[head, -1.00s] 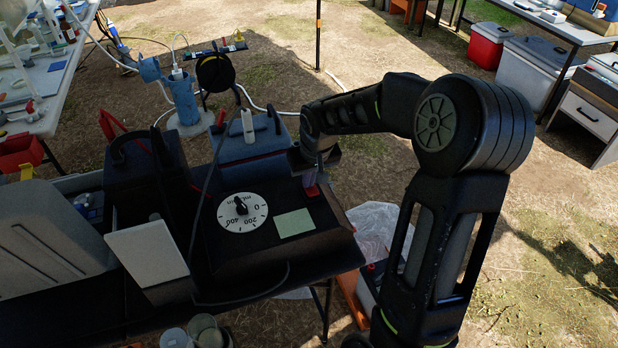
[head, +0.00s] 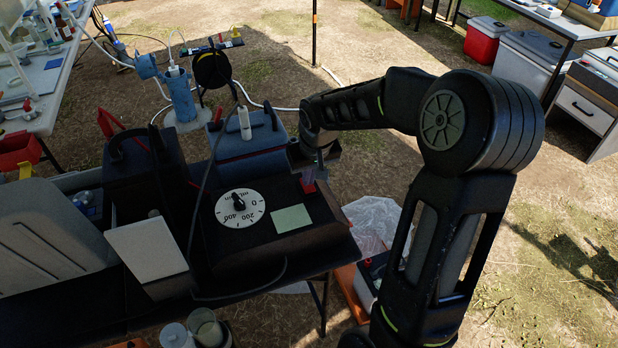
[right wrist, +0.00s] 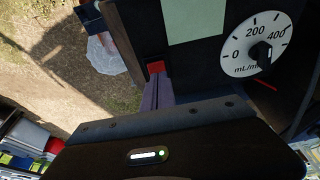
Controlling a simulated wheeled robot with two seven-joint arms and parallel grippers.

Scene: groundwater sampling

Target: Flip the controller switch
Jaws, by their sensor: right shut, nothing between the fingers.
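The controller (head: 270,249) is a dark box with a sloped top on the table. On it are a white dial (head: 240,209) marked 0, 200, 400, with a black knob, and a pale green label (head: 291,219). The red switch (head: 309,186) sits near the box's far right corner. It also shows in the right wrist view (right wrist: 156,67). My right gripper (head: 311,173) is above that corner, its shut fingertips (right wrist: 156,88) at the switch. I cannot tell whether they touch it. The fingers partly hide the switch. My left gripper is not in view.
A blue-grey box (head: 246,140) and a dark case with red handles (head: 146,170) stand behind and left of the controller. A white panel (head: 146,250) leans at its left. A black cable loops beside it. A clear plastic bag (head: 372,222) lies right of the table.

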